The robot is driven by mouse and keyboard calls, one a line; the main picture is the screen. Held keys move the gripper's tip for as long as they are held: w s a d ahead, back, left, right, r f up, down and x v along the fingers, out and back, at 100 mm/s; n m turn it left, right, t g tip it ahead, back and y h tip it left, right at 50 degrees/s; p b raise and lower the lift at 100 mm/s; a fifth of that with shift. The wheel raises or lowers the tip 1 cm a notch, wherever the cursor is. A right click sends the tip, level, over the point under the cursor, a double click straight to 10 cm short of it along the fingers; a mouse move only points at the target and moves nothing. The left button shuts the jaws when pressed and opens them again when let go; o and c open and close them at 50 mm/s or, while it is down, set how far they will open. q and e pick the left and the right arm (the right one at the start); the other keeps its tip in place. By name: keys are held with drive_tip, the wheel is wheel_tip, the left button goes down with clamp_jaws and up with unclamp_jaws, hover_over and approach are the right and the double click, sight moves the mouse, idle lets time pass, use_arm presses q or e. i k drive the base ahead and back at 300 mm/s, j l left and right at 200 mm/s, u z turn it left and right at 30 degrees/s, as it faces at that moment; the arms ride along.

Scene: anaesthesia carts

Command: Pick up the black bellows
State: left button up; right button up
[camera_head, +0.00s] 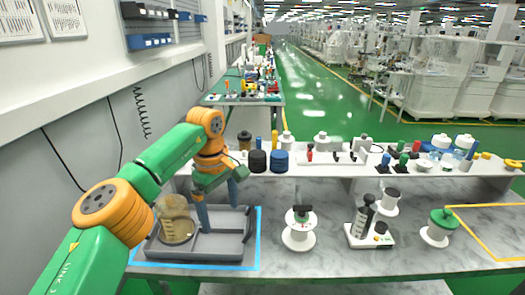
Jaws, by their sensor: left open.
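A black ribbed cylinder (257,162), which looks like the black bellows, stands on the white shelf beside a blue ribbed one. A dark ribbed column (363,217) also stands on a white base at the right; I cannot tell for sure which is meant. My left gripper (219,217) is open, pointing down over the grey tray (213,255), left of and nearer than the black ribbed cylinder. Nothing shows between its fingers. My right gripper is not in view.
A beige, clear-walled jar (175,222) sits in the tray's left part. The blue ribbed cylinder (279,161) is close to the black one. White spools (299,238) stand on the marble bench (330,261). The raised white shelf (325,169) runs behind.

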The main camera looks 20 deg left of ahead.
sight(257, 159)
drive_tip(key=i, duration=1.1)
